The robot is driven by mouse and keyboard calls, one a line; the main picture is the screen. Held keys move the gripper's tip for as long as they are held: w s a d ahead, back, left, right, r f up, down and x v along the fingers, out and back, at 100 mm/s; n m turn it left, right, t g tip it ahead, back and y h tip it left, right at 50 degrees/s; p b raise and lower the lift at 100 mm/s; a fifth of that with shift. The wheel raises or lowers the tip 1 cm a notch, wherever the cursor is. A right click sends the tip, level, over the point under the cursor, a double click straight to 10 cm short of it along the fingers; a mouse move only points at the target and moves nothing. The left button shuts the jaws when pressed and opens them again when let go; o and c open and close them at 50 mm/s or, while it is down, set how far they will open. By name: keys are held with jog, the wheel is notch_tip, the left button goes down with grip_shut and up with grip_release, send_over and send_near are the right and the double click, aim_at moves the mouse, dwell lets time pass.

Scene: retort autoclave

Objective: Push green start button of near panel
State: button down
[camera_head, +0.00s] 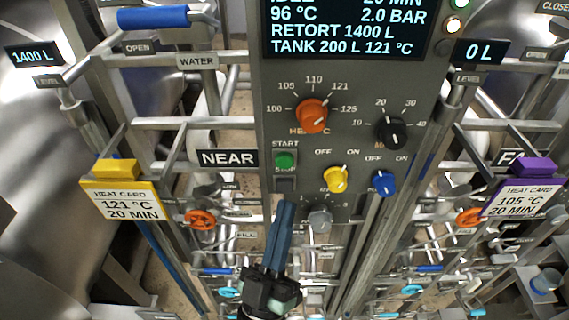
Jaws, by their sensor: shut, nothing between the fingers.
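The near panel (345,205) is a grey upright control panel in the middle of the head view, beside a black "NEAR" sign (229,158). Its green start button (285,161) sits at the panel's lower left, under the label "START". A stop label and a dark square lie just below the button, partly hidden. My gripper (285,205) is below the button, with its blue fingers shut together and pointing up. The fingertips show a little under the button in the picture. Whether they touch the panel I cannot tell.
An orange dial (312,115), a black dial (390,132), a yellow knob (336,179), a blue knob (384,183) and a grey knob (320,218) stick out from the panel. Heat cards hang left (122,198) and right (521,199). Pipes and orange valve wheels (200,219) crowd below.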

aim_at(288, 160)
jog(key=shift+w+b, duration=1.2)
jog(key=shift+w, duration=1.9)
jog(key=shift+w, duration=0.1)
jog(key=shift+w+b, duration=0.3)
jog(key=shift+b, duration=0.05)
jog(key=shift+w+b, duration=0.4)
jog(key=shift+w, duration=0.25)
jog(key=shift+s, duration=0.1)
dwell(0.5)
jog(key=shift+s+p, duration=0.5)
jog(key=shift+s, duration=0.45)
jog(key=shift+s+p, duration=1.05)
jog(key=shift+s, duration=1.5)
